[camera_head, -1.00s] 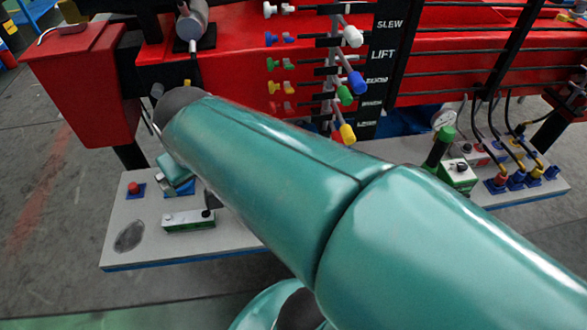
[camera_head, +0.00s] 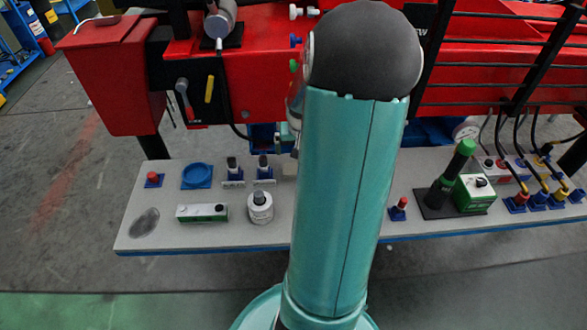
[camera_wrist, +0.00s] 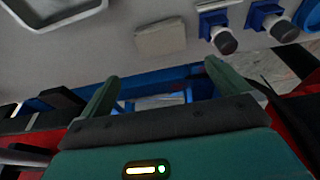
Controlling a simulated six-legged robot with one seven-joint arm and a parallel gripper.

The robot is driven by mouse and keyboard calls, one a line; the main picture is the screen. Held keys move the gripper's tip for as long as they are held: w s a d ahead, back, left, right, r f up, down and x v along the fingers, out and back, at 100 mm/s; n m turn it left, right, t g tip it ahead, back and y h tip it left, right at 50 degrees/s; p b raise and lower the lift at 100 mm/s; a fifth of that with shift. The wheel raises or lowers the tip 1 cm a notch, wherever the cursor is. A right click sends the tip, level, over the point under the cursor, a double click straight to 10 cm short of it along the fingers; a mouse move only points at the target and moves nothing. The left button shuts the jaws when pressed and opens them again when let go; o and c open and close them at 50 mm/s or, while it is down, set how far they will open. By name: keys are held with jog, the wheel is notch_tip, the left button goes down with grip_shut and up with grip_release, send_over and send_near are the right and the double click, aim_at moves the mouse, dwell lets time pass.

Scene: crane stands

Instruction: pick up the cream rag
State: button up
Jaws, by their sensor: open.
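The cream rag (camera_wrist: 160,38) is a small, pale, folded-looking square lying flat on the grey shelf in the wrist view. In the head view a bit of it (camera_head: 289,169) shows beside my arm, which hides the rest. My gripper (camera_wrist: 163,84) has its two green fingers spread apart with nothing between them. The rag lies beyond the fingertips, roughly centred between them and not touched. In the head view my gripper is mostly hidden behind my arm.
Two black-knobbed switches on blue bases (camera_wrist: 244,28) stand right beside the rag in the wrist view. The grey shelf (camera_head: 170,238) also carries a white-and-black pot (camera_head: 260,206), a green-and-white box (camera_head: 202,212) and a blue round dish (camera_head: 197,175). The red crane body (camera_head: 265,85) rises behind.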

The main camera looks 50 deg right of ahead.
jog(key=x, duration=1.3)
jog(key=shift+w+a, duration=0.15)
jog(key=shift+r, duration=0.1)
jog(key=c, duration=0.7)
jog(key=shift+r, duration=0.55)
notch_tip(320, 180, up, 3)
jog(key=shift+f, duration=0.25)
jog(key=w+a+r, duration=0.9)
jog(key=w, duration=0.1)
jog(key=shift+w+r, duration=0.2)
jog(key=shift+w, duration=0.05)
